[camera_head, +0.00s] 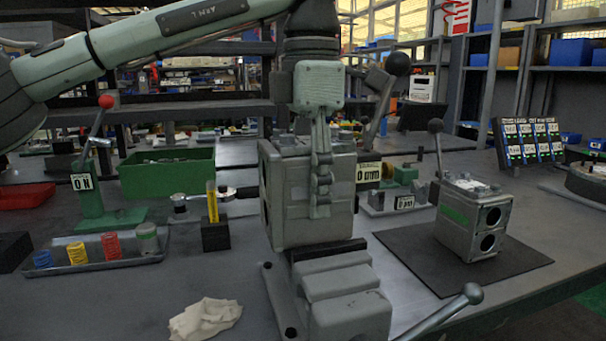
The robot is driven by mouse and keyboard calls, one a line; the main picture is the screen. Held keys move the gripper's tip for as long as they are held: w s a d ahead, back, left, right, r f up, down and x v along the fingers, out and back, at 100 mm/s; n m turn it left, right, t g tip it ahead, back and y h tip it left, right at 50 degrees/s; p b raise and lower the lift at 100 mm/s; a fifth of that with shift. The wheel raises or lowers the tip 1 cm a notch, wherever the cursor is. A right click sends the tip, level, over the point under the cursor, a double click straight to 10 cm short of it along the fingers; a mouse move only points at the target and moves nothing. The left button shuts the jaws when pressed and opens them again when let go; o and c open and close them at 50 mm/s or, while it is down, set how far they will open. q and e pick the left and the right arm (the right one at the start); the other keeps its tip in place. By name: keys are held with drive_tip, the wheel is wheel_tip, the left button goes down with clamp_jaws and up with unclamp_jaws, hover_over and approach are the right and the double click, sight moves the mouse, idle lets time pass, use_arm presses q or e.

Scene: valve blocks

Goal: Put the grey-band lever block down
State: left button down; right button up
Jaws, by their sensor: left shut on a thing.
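The grey-band lever block (284,215) is a grey metal box in the middle of the view, upright. A lever with a black knob (397,64) rises behind it to the right and seems to belong to it. My left gripper (322,190) comes down from above, shut on the block, its linkage covering part of the near face. The block's lower edge is just behind and above the dark jaw of a grey vise (345,310); I cannot tell whether they touch. No grey band can be made out. My right gripper is not in view.
A green-band lever block (460,235) stands on a dark mat (420,262) at right. At left are a green bin (168,180), a red-knobbed lever stand (95,205) and a tray (105,262) of coloured springs. A crumpled cloth (205,318) lies in front. The vise handle (440,312) sticks out right.

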use_arm(q)
wheel_tip(320, 180, down, 2)
drive_tip(key=shift+f, duration=0.25)
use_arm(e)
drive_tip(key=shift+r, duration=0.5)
use_arm(q)
drive_tip(key=shift+f, duration=0.15)
drive_tip(key=c, duration=0.6)
unclamp_jaws()
drive_tip(key=shift+f, duration=0.1)
drive_tip(key=shift+c, duration=0.2)
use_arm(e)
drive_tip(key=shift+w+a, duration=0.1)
use_arm(q)
drive_tip(key=shift+r, duration=0.4)
wheel_tip(320, 180, up, 11)
drive_tip(key=shift+f+p, duration=0.15)
drive_tip(key=shift+p, duration=0.55)
drive_tip(key=shift+r, duration=0.4)
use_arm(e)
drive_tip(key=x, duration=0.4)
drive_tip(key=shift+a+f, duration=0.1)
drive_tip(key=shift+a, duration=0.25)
